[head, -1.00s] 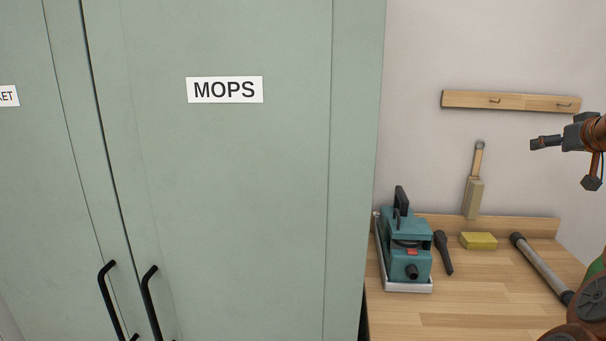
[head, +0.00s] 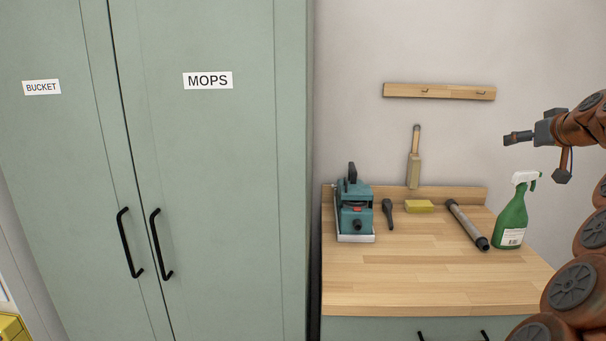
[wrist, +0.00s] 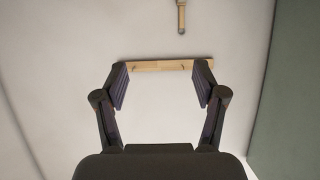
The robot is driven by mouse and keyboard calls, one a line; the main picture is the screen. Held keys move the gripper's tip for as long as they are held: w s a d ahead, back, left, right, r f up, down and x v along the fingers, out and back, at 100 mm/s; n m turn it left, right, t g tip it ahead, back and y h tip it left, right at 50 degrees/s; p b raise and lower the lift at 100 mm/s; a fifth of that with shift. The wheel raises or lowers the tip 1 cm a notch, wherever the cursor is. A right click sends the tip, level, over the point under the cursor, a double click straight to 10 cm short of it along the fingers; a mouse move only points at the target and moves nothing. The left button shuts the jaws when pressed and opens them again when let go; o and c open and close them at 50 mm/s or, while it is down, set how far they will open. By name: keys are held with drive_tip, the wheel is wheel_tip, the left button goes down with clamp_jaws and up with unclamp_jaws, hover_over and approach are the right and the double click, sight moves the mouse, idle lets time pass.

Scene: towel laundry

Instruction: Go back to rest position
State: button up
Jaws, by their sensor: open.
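My gripper (head: 518,138) is at the right of the head view, raised above the workbench and pointing left. In the wrist view its two fingers (wrist: 160,88) are spread apart with nothing between them. Behind them is the pale wall with the wooden hook rail (wrist: 168,66). My gripper touches nothing that I can see.
A green cabinet (head: 220,180) with two closed doors stands at the left. The workbench (head: 420,275) holds a teal machine (head: 355,215), a black nozzle (head: 387,213), a yellow sponge (head: 419,206), a grey tube (head: 466,224) and a green spray bottle (head: 511,220). A brush (head: 414,165) is at the wall.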

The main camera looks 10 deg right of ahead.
drive_tip(key=w+a+f+n+g+y, duration=0.1)
drive_tip(key=a+f+y, duration=0.15)
drive_tip(key=a, duration=0.75)
drive_tip(key=w+a+f+n+g+y, duration=0.15)
drive_tip(key=a+f, duration=0.25)
drive_tip(key=a, duration=0.7)
drive_tip(key=w+a+f+n+g+y, duration=0.1)
drive_tip(key=a+f+g+y, duration=0.15)
drive_tip(key=a, duration=0.75)
drive_tip(key=s+a+f+g, duration=0.2)
drive_tip(key=s+a+f, duration=0.25)
drive_tip(key=a, duration=0.25)
drive_tip(key=s+a+f+g, duration=0.1)
drive_tip(key=s+a+f, duration=0.35)
drive_tip(key=a, duration=0.25)
drive_tip(key=s+a+f+g+h, duration=0.1)
drive_tip(key=s+a+f+g, duration=0.1)
drive_tip(key=s+f, duration=0.3)
drive_tip(key=s+a+f+g, duration=0.2)
drive_tip(key=s+f, duration=0.3)
drive_tip(key=s, duration=0.8)
drive_tip(key=s+a+f+g+h+p, duration=0.1)
drive_tip(key=s+f, duration=0.4)
drive_tip(key=s, duration=0.5)
drive_tip(key=shift+a+g+h, duration=0.35)
drive_tip(key=shift+a+g, duration=0.05)
drive_tip(key=shift+g, duration=0.3)
drive_tip(key=shift+w, duration=0.1)
